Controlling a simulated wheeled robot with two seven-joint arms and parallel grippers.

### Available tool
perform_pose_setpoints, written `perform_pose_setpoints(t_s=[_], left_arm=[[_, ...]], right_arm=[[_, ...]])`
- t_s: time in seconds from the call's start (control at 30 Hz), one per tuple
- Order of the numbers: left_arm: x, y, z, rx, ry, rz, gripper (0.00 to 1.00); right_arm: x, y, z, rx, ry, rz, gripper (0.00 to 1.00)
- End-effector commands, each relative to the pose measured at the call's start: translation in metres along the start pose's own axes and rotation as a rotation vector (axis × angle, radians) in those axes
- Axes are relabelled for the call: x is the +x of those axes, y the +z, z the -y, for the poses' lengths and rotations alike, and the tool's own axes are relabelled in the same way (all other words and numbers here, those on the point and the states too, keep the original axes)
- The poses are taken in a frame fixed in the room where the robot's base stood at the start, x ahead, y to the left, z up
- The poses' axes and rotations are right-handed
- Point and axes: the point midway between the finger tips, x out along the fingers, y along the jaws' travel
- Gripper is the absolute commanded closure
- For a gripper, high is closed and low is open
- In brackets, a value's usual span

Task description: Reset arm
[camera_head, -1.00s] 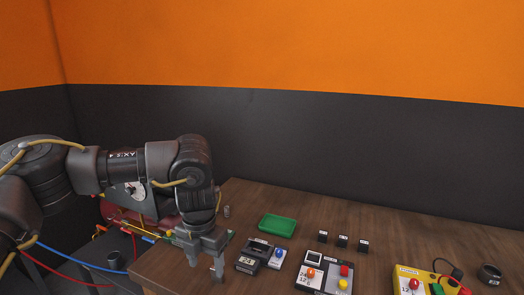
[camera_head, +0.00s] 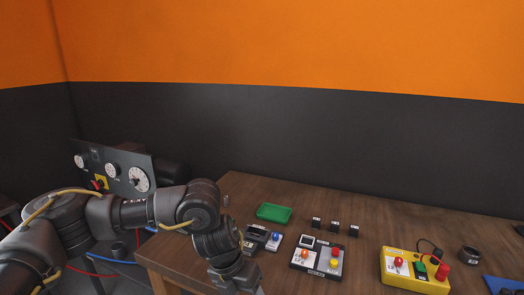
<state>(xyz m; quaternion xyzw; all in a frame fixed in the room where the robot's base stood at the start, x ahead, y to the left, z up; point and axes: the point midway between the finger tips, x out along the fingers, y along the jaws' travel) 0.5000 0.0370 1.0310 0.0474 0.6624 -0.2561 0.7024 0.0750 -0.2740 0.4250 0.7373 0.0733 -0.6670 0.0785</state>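My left arm comes in from the left, with its wrist bent down at the front left of the wooden table (camera_head: 390,215). Its gripper fingers are cut off by the bottom edge of the picture, so I cannot see whether they are open or shut. The wrist stands in front of a small dark box with a blue button (camera_head: 274,238) and covers part of the units beside it. My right arm and gripper are not in view.
A green tray (camera_head: 274,212) lies behind the wrist. A black and white button panel (camera_head: 317,257), small black blocks (camera_head: 334,227), a yellow control box (camera_head: 398,279) and a black ring (camera_head: 469,255) stand to the right. A gauge panel (camera_head: 118,171) stands behind the arm.

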Motion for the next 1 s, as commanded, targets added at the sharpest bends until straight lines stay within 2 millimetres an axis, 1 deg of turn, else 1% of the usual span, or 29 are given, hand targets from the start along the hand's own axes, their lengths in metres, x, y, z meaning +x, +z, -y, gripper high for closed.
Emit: perform_pose_setpoints(t_s=[0.03,0.07,0.1,0.17,0.2,0.27,0.3,0.37,0.4,0.47,0.5,0.57,0.63,0.67,0.7,0.77,0.8,0.87,0.9,0.97,1.0], left_arm=[[0.014,-0.004,0.016,-0.003,-0.053,0.011,0.42],[0.021,-0.005,0.026,-0.009,-0.084,0.023,0.42],[0.029,-0.006,0.04,-0.02,-0.132,0.041,0.42],[0.042,-0.009,0.065,-0.047,-0.215,0.072,0.42],[0.049,-0.011,0.084,-0.075,-0.28,0.097,0.42],[0.056,-0.013,0.113,-0.141,-0.391,0.139,0.42],[0.058,-0.014,0.131,-0.202,-0.469,0.171,0.42],[0.056,-0.013,0.153,-0.311,-0.585,0.216,0.42],[0.054,-0.012,0.164,-0.395,-0.655,0.245,0.42],[0.047,-0.008,0.173,-0.536,-0.754,0.286,0.42],[0.043,-0.006,0.174,-0.642,-0.813,0.309,0.42],[0.037,-0.003,0.169,-0.813,-0.891,0.343,0.42],[0.032,-0.001,0.152,-1.031,-0.963,0.378,0.42],[0.032,-0.002,0.143,-1.129,-0.987,0.391,0.42],[0.032,-0.004,0.126,-1.265,-1.013,0.407,0.42],[0.036,-0.012,0.098,-1.478,-1.034,0.43,0.42],[0.041,-0.02,0.076,-1.623,-1.038,0.443,0.42],[0.051,-0.039,0.042,-1.846,-1.027,0.461,0.42],[0.06,-0.056,0.019,-1.998,-1.006,0.472,0.42],[0.073,-0.088,-0.015,-2.224,-0.958,0.488,0.42],[0.082,-0.11,-0.035,-2.359,-0.918,0.499,0.42]], right_arm=[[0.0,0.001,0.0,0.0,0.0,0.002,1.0],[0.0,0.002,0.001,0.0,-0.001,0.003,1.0],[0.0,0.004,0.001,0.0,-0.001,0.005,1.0],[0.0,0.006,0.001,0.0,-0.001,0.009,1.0],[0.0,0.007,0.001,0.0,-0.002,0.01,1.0],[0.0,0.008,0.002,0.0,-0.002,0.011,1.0],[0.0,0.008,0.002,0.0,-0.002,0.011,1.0],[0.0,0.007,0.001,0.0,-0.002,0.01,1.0],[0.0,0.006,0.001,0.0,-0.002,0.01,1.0],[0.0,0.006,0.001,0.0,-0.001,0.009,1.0],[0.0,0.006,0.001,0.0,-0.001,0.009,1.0],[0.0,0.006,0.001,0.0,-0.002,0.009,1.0],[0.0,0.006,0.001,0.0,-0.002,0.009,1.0],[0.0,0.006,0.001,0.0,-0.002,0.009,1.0],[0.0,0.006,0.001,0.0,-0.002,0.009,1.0],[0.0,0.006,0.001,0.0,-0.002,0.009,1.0],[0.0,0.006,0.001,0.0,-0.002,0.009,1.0],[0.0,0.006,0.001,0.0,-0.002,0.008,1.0],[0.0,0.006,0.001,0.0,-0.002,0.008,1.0],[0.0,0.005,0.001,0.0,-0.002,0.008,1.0],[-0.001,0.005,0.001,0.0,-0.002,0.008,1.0]])
